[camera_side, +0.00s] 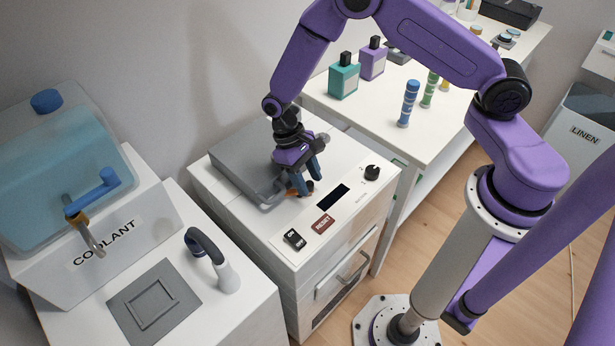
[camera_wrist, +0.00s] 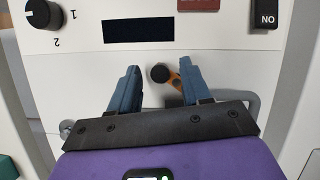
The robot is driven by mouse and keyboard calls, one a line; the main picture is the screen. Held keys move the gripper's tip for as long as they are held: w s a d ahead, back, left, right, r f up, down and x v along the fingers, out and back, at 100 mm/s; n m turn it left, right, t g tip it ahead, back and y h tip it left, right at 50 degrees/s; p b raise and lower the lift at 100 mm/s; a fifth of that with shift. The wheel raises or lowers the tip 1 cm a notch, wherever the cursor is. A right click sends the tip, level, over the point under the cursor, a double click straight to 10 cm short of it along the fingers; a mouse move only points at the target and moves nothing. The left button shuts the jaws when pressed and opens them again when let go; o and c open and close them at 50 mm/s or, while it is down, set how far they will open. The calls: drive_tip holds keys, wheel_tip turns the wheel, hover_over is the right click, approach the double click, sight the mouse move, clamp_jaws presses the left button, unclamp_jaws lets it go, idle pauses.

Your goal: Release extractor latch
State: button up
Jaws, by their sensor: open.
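The extractor is a white cabinet (camera_side: 310,262) with a grey lid (camera_side: 243,160) on top. The latch is a small orange lever with a dark round knob (camera_wrist: 160,73), on the cabinet top in front of the lid. In the side view only a bit of the latch (camera_side: 309,185) shows by my fingers. My gripper (camera_side: 304,190) points down over the latch from the lid side. In the wrist view my gripper's (camera_wrist: 158,80) blue fingers are apart, with the latch knob between their tips. I cannot tell whether either finger touches it.
The cabinet top carries a dark display (camera_side: 333,197), a round dial (camera_side: 372,172), a red RESET button (camera_side: 323,222) and a black ON switch (camera_side: 294,239). A coolant tank (camera_side: 65,170) and a handled tool (camera_side: 212,260) stand left. Bottles (camera_side: 344,76) stand on the table behind.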

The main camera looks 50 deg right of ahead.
clamp_jaws()
drive_tip(key=shift+w+n+h, duration=0.15)
drive_tip(key=shift+n+h, duration=0.15)
drive_tip(key=shift+n, duration=0.4)
unclamp_jaws()
